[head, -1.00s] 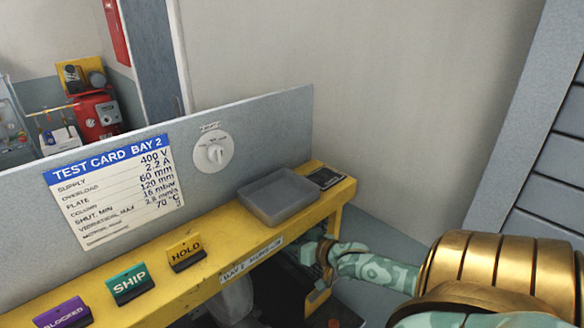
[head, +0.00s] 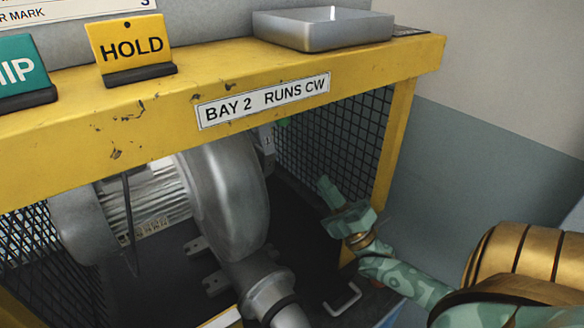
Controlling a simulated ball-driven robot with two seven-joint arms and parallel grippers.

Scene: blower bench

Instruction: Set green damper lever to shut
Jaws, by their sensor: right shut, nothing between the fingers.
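A small green piece (head: 283,122), probably the tip of the green damper lever, shows just under the yellow beam, behind the BAY 2 RUNS CW label. Most of the lever is hidden by the beam, so I cannot tell its setting. The grey blower (head: 228,195) stands below and left of it. My right gripper (head: 324,186) is shut and empty, inside the bay opening to the right of the blower. It is below and right of the green piece and appears apart from it. My left gripper is not in view.
The yellow beam (head: 200,118) crosses above the blower, with a yellow post (head: 394,140) and black mesh (head: 335,130) at the right. A grey tray (head: 325,30) and a HOLD sign (head: 132,48) stand on top. A metal handle (head: 343,300) lies low in front.

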